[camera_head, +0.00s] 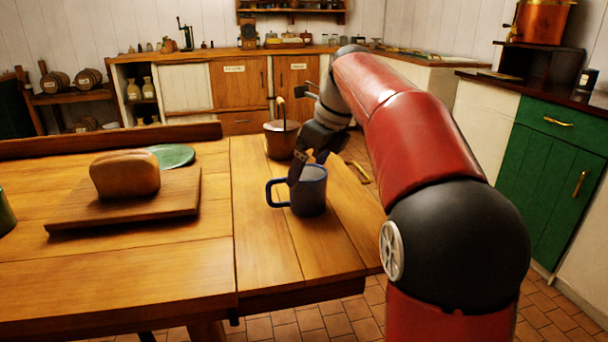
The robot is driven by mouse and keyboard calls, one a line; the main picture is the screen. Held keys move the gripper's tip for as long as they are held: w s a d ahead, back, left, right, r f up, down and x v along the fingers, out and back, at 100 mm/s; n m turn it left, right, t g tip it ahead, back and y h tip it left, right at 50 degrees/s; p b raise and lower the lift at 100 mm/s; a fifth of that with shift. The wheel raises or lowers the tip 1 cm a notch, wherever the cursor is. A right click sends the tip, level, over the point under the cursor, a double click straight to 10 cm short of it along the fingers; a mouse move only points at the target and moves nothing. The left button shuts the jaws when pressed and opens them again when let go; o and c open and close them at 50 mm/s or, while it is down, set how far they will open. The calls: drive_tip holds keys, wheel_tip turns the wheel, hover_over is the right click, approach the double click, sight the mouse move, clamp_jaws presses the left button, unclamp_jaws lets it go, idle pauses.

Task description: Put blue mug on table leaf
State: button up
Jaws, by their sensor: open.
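The blue-grey mug (313,193) with a dark blue rim and handle stands upright on the table leaf (262,247), the right-hand section of the wooden table. Its handle points left. My gripper (298,170) is at the mug's upper left rim, with a finger in front of or just over the rim. I cannot tell whether it touches the mug. The jaws are open; the far finger is hidden or too dark to make out. My red arm reaches in from the right.
A bread loaf (125,175) sits on a cutting board (75,217) at the left, beside a green plate (172,156). A pot (281,138) with an upright handle stands behind the mug. The leaf's front part is clear; its right edge drops to a tiled floor (338,322).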

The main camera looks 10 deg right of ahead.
drive_tip(key=v, duration=0.5)
drive_tip(key=p+v, duration=0.1)
drive_tip(key=v, duration=0.1)
drive_tip(key=shift+s+r, duration=0.25)
drive_tip(key=shift+s, duration=0.1)
drive_tip(key=s+f+n, duration=0.4)
drive_tip(key=s+n, duration=0.2)
drive_tip(key=s+a+f+n+t+h, duration=0.1)
drive_tip(key=s+f+n, duration=0.3)
drive_tip(key=s+n, duration=0.2)
drive_tip(key=s+a+f+n+h, duration=0.1)
drive_tip(key=s+f+n, duration=0.3)
drive_tip(key=s+n, duration=0.3)
drive_tip(key=shift+s+a+f+t, duration=0.1)
drive_tip(key=shift+a+f+t, duration=0.1)
drive_tip(key=shift+f+t, duration=0.2)
drive_tip(key=s+f+n+h, duration=0.1)
drive_tip(key=s+f+n, duration=0.5)
drive_tip(key=f+n, duration=0.2)
drive_tip(key=shift+t, duration=0.3)
drive_tip(key=shift+s, duration=0.1)
